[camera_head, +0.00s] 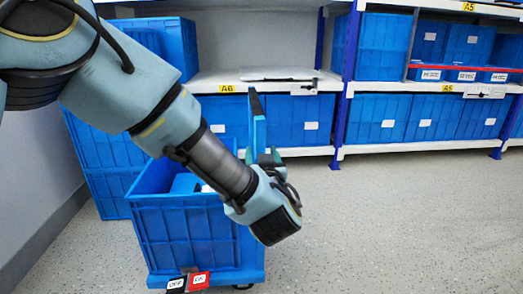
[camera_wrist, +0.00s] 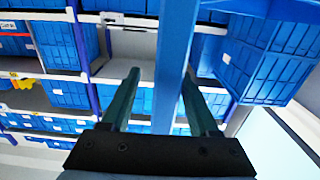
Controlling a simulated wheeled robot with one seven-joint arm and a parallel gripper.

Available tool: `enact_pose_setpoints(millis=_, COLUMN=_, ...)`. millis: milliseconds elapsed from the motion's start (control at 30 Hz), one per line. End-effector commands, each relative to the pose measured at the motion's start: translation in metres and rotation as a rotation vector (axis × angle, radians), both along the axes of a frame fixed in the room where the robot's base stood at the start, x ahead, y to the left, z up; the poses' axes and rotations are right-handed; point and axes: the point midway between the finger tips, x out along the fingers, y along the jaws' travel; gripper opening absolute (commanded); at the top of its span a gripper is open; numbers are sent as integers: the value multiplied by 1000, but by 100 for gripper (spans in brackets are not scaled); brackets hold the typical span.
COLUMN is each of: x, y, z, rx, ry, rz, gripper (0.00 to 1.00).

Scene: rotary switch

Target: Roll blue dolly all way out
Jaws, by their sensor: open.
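The blue dolly (camera_head: 222,277) stands on the floor in the head view, low and left of centre, with a blue crate (camera_head: 188,240) on it. A flat blue upright, apparently its handle (camera_head: 258,132), rises at the crate's right side. My gripper (camera_head: 264,157) is at this upright, partly hidden behind my wrist. In the wrist view, my gripper (camera_wrist: 160,74) is open, with its two teal fingers on either side of the blue handle bar (camera_wrist: 179,45). I cannot tell whether either finger touches the bar. My arm covers part of the crate.
Shelving with blue bins (camera_head: 385,118) stands behind. More blue crates (camera_head: 98,150) are stacked behind and left of the dolly, near the wall. A black-and-red OFF/ON label (camera_head: 188,282) shows at the dolly's front. The grey floor (camera_head: 400,225) to the right is clear.

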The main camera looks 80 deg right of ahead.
Motion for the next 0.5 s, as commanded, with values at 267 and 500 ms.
enact_pose_setpoints(millis=267, x=-16, y=53, z=3, rx=4, ry=-2, rz=-5, gripper=61)
enact_pose_setpoints(millis=500, x=-23, y=85, z=1, rx=1, ry=-2, rz=-3, gripper=61)
